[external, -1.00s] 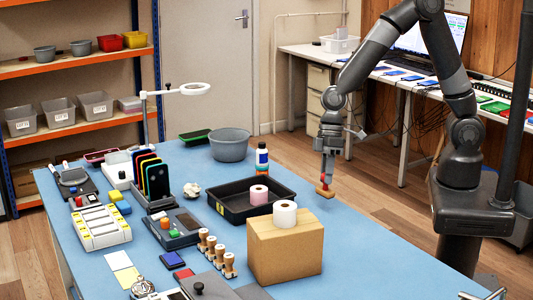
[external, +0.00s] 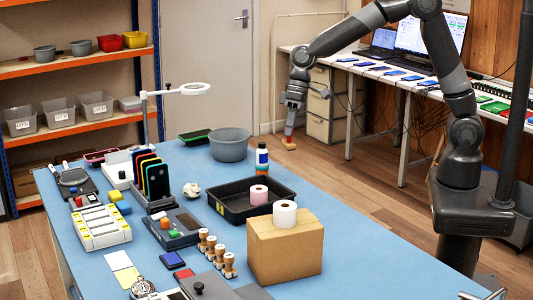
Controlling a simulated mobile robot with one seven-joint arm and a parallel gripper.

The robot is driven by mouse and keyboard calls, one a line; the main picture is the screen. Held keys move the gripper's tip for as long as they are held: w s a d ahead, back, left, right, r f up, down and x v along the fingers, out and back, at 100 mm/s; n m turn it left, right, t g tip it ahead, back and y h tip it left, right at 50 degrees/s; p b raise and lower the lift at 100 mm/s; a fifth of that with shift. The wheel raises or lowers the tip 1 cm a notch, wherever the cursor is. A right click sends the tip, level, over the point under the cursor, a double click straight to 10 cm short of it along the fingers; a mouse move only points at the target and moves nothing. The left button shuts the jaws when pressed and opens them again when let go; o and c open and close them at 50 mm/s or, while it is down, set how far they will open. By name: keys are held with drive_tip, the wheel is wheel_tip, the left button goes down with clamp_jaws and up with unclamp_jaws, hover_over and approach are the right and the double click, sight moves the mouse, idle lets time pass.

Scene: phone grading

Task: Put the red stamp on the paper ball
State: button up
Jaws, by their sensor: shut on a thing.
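My gripper (external: 290,128) is shut on the red stamp (external: 289,142), a small red piece with a tan, wood-like lower part. It holds the stamp in the air, upright or nearly so, over the far side of the blue table, behind the bottle in the picture. The paper ball (external: 191,189), a crumpled white lump, lies on the table left of the black tray, well to the left of and nearer than my gripper. Nothing rests on the paper ball.
A black tray (external: 226,208) with a pink roll, a bottle (external: 262,158), a grey bowl (external: 230,146) and a phone rack (external: 150,178) stand around the paper ball. A cardboard box (external: 285,250) bears a white roll. A magnifier lamp (external: 183,89) stands behind. Several wooden-handled stamps (external: 216,250) stand in front.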

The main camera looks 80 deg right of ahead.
drive_tip(key=w+r+m+t+h, duration=0.2)
drive_tip(key=w+m, duration=0.7)
drive_tip(key=w, duration=1.4)
drive_tip(key=m, duration=0.1)
hover_over(193, 183)
drive_tip(key=shift+d+f, duration=0.1)
drive_tip(key=shift+f, duration=5.3)
drive_tip(key=o, duration=1)
drive_tip(key=shift+f, duration=0.15)
drive_tip(key=v, duration=1.2)
drive_tip(key=shift+r, duration=0.25)
